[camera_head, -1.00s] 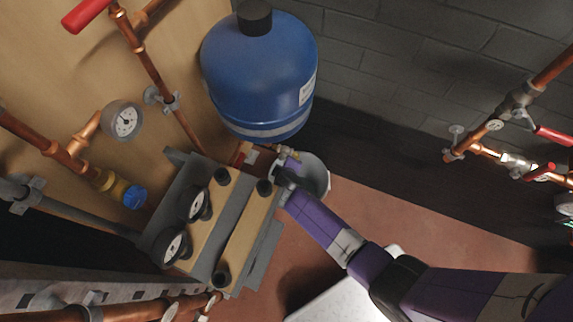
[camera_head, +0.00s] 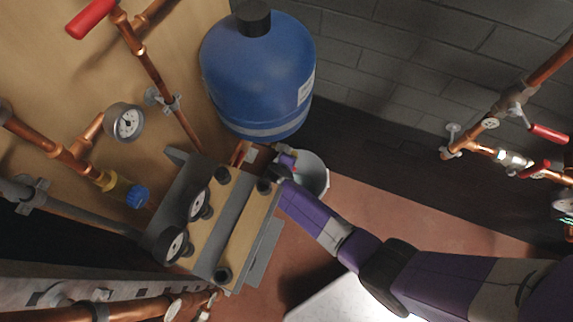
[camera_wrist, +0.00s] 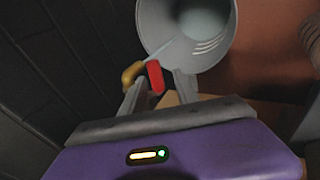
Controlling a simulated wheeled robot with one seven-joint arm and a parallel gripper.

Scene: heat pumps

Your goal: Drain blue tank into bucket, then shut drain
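The blue tank (camera_head: 258,75) stands upright against the wall, with a black cap on top. The grey bucket (camera_head: 312,175) is on the floor below it; the wrist view looks into the bucket (camera_wrist: 218,50). The brass drain valve (camera_wrist: 132,72) has a red handle (camera_wrist: 155,77). A thin pale streak runs from near the valve over the bucket's inside; I cannot tell surely whether it is water. My gripper (camera_wrist: 158,82) is open, its fingers on either side of the red handle with gaps visible. In the head view, my gripper is small and partly hidden near the bucket.
Copper pipes with a gauge (camera_head: 127,123) run along the wooden panel. More copper pipes with red handles (camera_head: 548,134) are at right. A white surface (camera_head: 335,302) lies below my arm. Reddish floor is open beyond the bucket.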

